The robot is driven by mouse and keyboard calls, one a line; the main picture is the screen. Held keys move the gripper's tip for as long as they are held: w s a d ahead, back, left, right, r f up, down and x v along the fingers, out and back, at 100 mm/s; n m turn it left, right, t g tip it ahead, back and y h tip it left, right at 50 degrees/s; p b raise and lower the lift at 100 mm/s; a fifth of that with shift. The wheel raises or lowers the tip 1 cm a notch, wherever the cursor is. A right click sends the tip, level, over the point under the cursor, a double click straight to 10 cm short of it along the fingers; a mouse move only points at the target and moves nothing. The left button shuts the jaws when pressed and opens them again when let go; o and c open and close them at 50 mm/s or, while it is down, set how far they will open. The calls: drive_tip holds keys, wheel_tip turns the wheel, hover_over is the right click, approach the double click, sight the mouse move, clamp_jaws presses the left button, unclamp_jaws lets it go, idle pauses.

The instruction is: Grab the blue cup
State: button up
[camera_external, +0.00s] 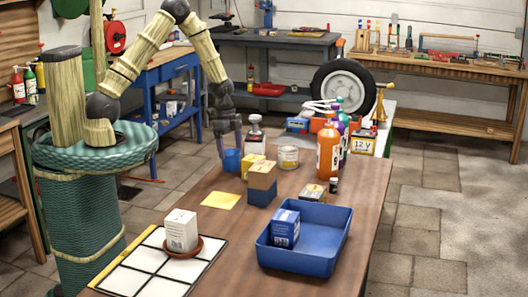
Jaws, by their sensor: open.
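The blue cup (232,161) stands upright on the brown table, near its left edge towards the back. My gripper (226,142) points down right over the cup, with its fingers at or just above the cup's rim. The fingers are open. Whether a finger reaches inside the cup or touches it cannot be told at this size.
A blue tray (318,240) holds a blue box. A white box (181,230) sits in a brown dish. A yellow sheet (221,200) lies flat nearby.

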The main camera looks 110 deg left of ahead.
sight(231, 159)
drive_tip(key=shift+w+f+p, duration=0.15)
drive_tip(key=shift+f+p, duration=0.05)
drive_tip(key=shift+f, duration=1.1)
drive_tip(key=shift+w+f+p, duration=0.1)
drive_tip(key=shift+f+p, duration=0.1)
drive_tip(key=shift+f, duration=1.05)
drive_tip(key=c, duration=1)
